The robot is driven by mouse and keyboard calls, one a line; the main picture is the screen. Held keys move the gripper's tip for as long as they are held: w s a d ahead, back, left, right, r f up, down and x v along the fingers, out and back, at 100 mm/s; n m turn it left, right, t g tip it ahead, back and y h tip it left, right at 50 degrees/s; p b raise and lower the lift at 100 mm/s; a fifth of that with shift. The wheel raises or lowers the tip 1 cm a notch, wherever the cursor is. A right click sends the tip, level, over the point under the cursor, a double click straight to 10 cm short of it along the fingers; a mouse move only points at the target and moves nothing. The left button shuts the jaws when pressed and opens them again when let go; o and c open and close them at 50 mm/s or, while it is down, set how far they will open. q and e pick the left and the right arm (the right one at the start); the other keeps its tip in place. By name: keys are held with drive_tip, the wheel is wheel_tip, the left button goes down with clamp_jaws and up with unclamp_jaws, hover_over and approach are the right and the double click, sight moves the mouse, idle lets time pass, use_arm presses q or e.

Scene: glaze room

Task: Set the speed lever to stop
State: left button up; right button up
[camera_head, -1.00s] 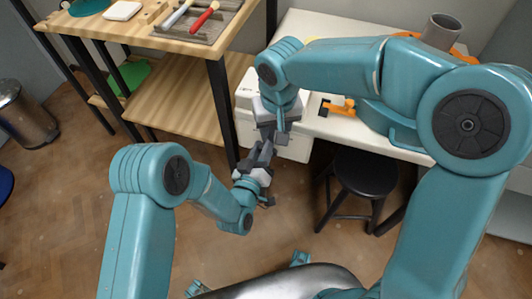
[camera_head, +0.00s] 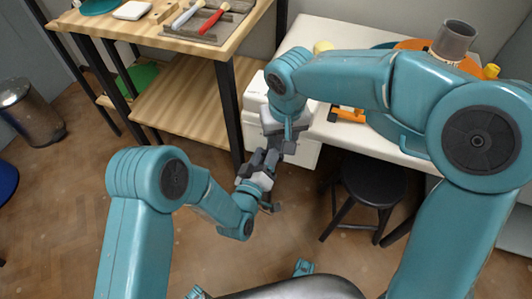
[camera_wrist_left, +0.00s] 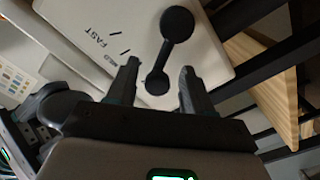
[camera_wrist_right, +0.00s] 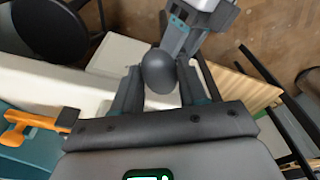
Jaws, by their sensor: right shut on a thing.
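In the head view, the left gripper (camera_head: 258,163) and the right gripper (camera_head: 275,145) are close together by a white box (camera_head: 304,153). The lever cannot be made out there.
A wooden bench (camera_head: 205,100) with tools stands at the left. A white table (camera_head: 330,35) stands behind the grippers, with an orange object (camera_head: 346,115) and a grey cup (camera_head: 453,38). A black stool (camera_head: 370,178) is below. A bin (camera_head: 30,113) stands far left.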

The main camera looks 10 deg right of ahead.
drive_tip(key=shift+r+p, duration=0.4)
drive_tip(key=shift+r, duration=0.05)
use_arm(q)
drive_tip(key=v, duration=1.2)
